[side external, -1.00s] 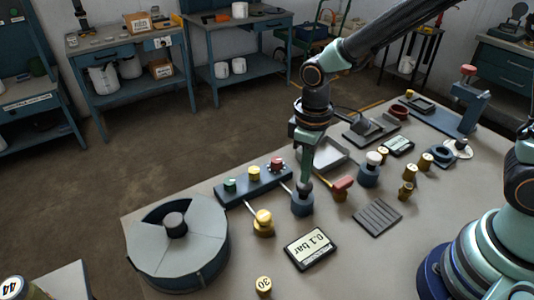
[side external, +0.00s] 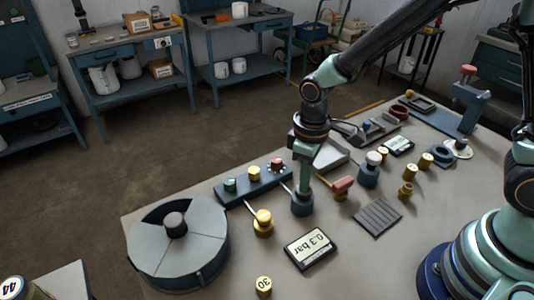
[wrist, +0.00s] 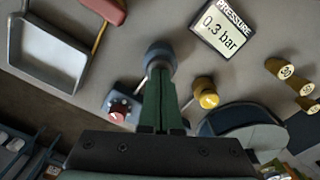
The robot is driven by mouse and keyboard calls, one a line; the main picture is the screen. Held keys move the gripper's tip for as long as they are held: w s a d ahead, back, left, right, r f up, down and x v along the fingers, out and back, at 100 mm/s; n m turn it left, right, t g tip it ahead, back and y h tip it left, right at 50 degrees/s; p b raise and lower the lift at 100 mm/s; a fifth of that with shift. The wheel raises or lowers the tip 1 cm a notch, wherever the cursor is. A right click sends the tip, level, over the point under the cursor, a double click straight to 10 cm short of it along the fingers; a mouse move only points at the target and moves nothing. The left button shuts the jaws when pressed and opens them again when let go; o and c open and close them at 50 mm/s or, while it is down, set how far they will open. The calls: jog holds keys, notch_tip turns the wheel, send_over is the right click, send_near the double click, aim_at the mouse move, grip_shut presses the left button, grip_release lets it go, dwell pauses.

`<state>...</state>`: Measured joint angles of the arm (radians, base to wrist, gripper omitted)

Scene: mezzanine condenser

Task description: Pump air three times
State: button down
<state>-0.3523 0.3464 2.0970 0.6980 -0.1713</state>
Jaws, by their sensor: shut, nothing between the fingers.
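A short blue cylinder (side external: 302,206), which looks like the pump, stands on the bench in the middle of the side view. It also shows beyond my fingertips in the wrist view (wrist: 158,52). My gripper (side external: 302,188) is shut and empty, pointing down onto the cylinder's top, with its fingertips (wrist: 160,76) apparently touching it. The fingers hide the top, so how far it is pressed cannot be told. The pressure display (side external: 311,248) reads 0.3 bar, and the same reading shows in the wrist view (wrist: 222,25).
A yellow knob (side external: 263,222) and a red-handled lever (side external: 342,186) stand close on either side. A panel with green, yellow and red buttons (side external: 254,184) lies behind. A round segmented drum (side external: 150,245) is at left. A white-topped blue cylinder (side external: 370,172) stands to the right.

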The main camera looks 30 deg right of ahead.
jog(key=shift+f, duration=0.2)
jog(key=shift+r, duration=2.95)
notch_tip(320, 180, up, 4)
jog(key=shift+f, duration=3.05)
jog(key=shift+f, duration=0.4)
jog(key=shift+f, duration=0.35)
